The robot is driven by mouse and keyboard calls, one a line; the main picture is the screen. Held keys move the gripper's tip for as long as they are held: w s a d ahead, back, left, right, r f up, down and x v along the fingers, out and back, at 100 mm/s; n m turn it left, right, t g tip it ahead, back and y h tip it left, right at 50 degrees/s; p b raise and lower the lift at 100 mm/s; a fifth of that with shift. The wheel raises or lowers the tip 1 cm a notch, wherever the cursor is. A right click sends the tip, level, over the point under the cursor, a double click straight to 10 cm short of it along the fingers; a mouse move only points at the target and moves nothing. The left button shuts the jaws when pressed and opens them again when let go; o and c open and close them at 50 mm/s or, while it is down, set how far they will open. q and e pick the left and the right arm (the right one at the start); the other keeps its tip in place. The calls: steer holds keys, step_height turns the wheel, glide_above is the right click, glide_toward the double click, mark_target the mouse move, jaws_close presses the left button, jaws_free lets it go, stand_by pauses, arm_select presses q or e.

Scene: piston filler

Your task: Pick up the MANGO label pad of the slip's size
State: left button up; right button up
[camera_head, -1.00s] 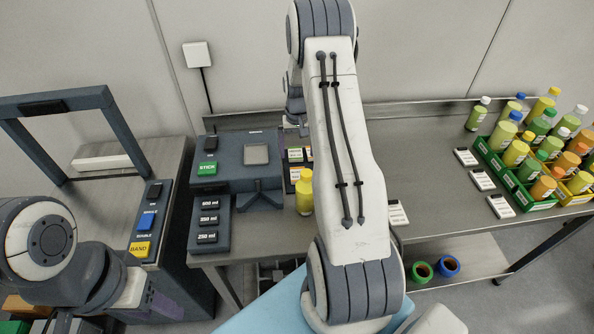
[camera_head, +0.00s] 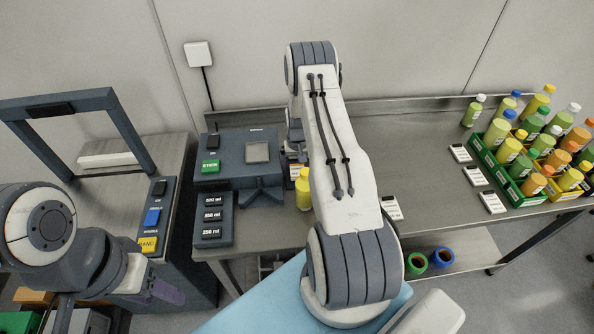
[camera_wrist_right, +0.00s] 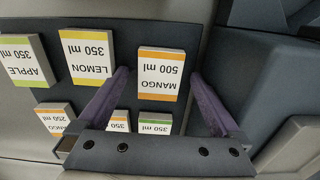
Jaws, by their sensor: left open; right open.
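In the right wrist view, a white pad with an orange stripe, reading MANGO 500 ml upside down (camera_wrist_right: 160,73), lies in the dark rack. My right gripper (camera_wrist_right: 160,76) is open, its purple fingers on either side of this pad in the picture; contact cannot be told. Below it are an orange-striped 250 ml pad (camera_wrist_right: 55,116) and an orange-striped 350 pad (camera_wrist_right: 119,121), names partly hidden by the gripper. In the head view my right arm covers most of the rack. A white slip (camera_head: 391,207) lies beside that arm, its text unreadable. My left gripper (camera_head: 164,290) shows partly at lower left.
LEMON 350 ml (camera_wrist_right: 88,57) and APPLE 350 ml (camera_wrist_right: 25,60) pads lie beside the MANGO pad; a green-striped pad (camera_wrist_right: 154,123) is partly hidden. A dark machine (camera_head: 236,160) and yellow bottle (camera_head: 303,190) stand near the rack. Bottles fill crates (camera_head: 519,196) at right.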

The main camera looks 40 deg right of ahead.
steer(key=c, duration=1.4)
steer(key=shift+r, duration=0.2)
